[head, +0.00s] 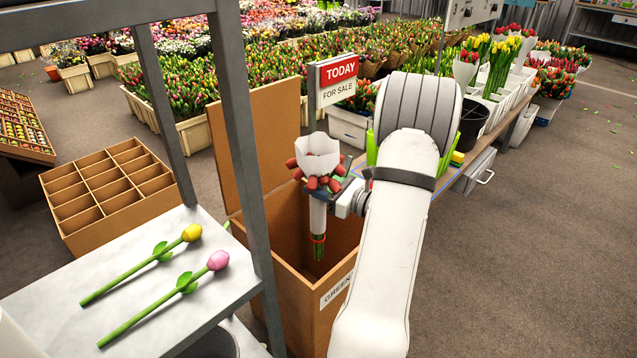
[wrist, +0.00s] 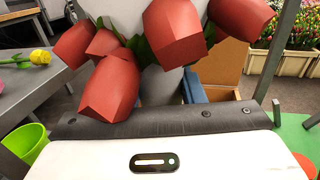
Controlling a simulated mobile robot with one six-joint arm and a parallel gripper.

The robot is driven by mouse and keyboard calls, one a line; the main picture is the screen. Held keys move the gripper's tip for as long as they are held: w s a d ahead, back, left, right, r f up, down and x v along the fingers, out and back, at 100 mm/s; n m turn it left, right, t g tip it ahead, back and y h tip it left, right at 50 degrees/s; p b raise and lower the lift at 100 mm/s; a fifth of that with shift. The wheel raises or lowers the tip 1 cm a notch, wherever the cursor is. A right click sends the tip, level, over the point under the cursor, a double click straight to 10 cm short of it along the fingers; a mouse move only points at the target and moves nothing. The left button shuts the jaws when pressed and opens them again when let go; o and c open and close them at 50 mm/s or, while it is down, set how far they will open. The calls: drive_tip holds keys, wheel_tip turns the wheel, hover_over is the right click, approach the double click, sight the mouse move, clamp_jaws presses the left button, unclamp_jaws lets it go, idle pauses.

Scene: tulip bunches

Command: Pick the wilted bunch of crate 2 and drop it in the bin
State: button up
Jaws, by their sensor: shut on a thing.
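A wilted bunch of red tulips in a white paper wrap (head: 318,160) hangs upright with its drooping heads around the wrap and its green stems down. My gripper (head: 335,188) is shut on this bunch and holds it over the open mouth of the brown bin (head: 290,268), whose lid stands up behind. The stem ends show inside the bin's opening. The bin's front carries a label that reads "GREEN". Crate 2 cannot be told apart in these views.
A grey metal shelf (head: 190,250) with a yellow and a pink tulip stands at the left, its post close to the bin. A "TODAY FOR SALE" sign (head: 338,80) rises behind the bunch. An empty divided box (head: 110,195) lies on the floor at left.

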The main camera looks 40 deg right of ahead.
sight(320, 204)
drive_tip(key=shift+f+b, duration=1.55)
drive_tip(key=shift+f, duration=1.3)
drive_tip(key=o, duration=1.9)
